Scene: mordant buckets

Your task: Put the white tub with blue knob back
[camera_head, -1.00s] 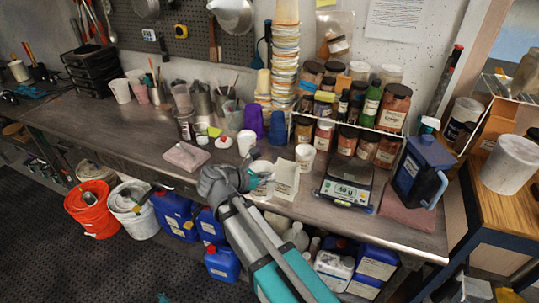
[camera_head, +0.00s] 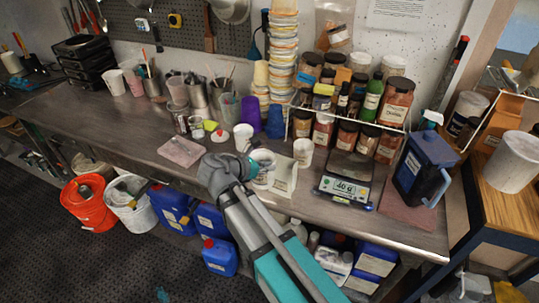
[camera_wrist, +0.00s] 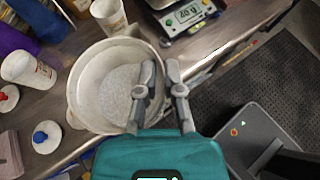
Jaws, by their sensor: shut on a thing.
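The white tub (camera_wrist: 105,85) is open and round, with pale grey material inside. In the wrist view my gripper (camera_wrist: 160,80) is shut on its near right rim. In the head view the tub (camera_head: 263,166) shows partly behind my gripper (camera_head: 240,172), over the front part of the bench; I cannot tell whether its base touches the bench. A white lid with a blue knob (camera_wrist: 46,137) lies apart from the tub, at lower left in the wrist view.
A lid with a red knob (camera_head: 221,136) and a white cup (camera_head: 243,137) stand nearby. A cream card holder (camera_head: 284,177), another white cup (camera_head: 303,152) and a scale (camera_head: 345,180) are to the tub's right. The pink pad (camera_head: 181,151) lies left. Jars crowd behind.

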